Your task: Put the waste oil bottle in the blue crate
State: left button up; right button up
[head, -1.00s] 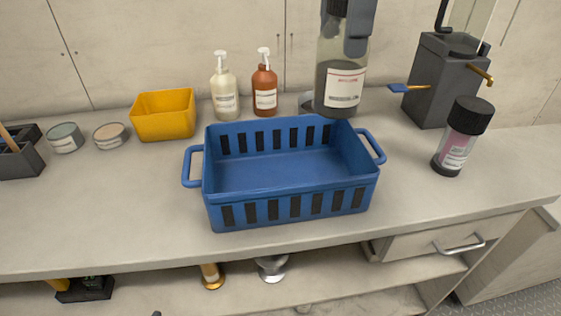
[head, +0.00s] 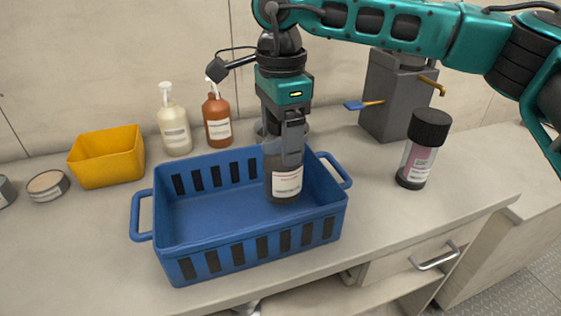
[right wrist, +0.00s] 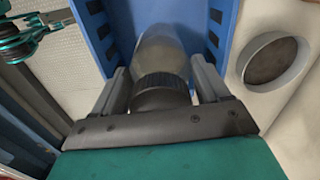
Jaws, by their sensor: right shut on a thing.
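The waste oil bottle (head: 286,178), dark with a white label, is upright inside the right part of the blue crate (head: 240,257). I cannot tell whether its base touches the crate floor. My right gripper (head: 291,150) points down and is shut on the bottle's upper part. In the right wrist view, the bottle (right wrist: 163,55) shows its black ribbed cap between the two fingers (right wrist: 162,88), with blue crate walls (right wrist: 95,30) on both sides. The rest of the crate floor in view is empty.
Behind the crate stand a cream pump bottle (head: 174,128), a brown pump bottle (head: 217,122) and a yellow bin (head: 107,158). A black-capped jar (head: 418,155) and a grey container (head: 387,95) stand to the right. The counter's front edge is close to the crate.

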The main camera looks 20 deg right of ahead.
jog(key=shift+f, duration=2.6)
jog(key=shift+f+b, duration=0.15)
jog(key=shift+b, duration=0.2)
jog(key=o, duration=1.3)
jog(key=shift+o, duration=0.2)
jog(key=shift+r+p, duration=0.35)
jog(key=shift+r, duration=0.05)
notch_tip(320, 180, up, 12)
jog(key=shift+f+p, duration=0.15)
jog(key=shift+p, duration=0.15)
